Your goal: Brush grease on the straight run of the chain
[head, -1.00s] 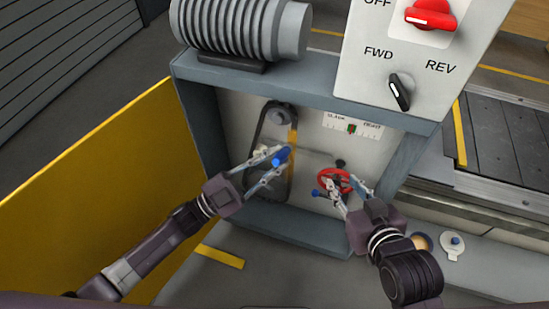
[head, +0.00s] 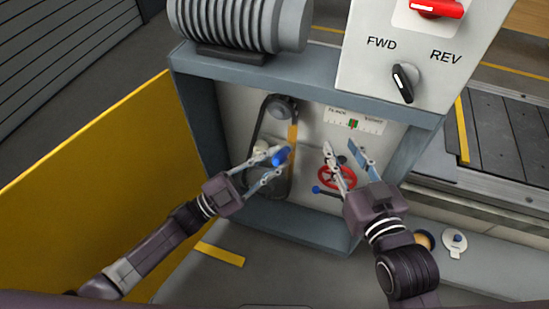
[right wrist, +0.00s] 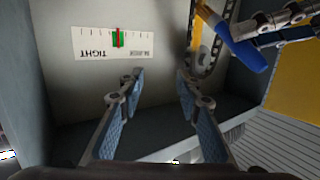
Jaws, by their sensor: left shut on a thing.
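The chain (head: 257,132) runs in a long loop on the cabinet's back panel, over an upper sprocket (head: 283,108). A yellow-orange strip (head: 293,132) lies along its right straight run. My left gripper (head: 275,163) is shut on the blue-handled brush (head: 283,156) at this run. The blue handle (right wrist: 240,45) also shows beside the chain (right wrist: 228,14) in the right wrist view; whether the bristles touch is unclear. My right gripper (head: 343,152) is open and empty in front of the red handwheel (head: 337,179). Its spread fingers (right wrist: 155,85) show in the right wrist view.
The cabinet's frame (head: 310,85) surrounds the recess. A switch box (head: 400,50) overhangs at upper right. A yellow panel (head: 95,170) stands at left.

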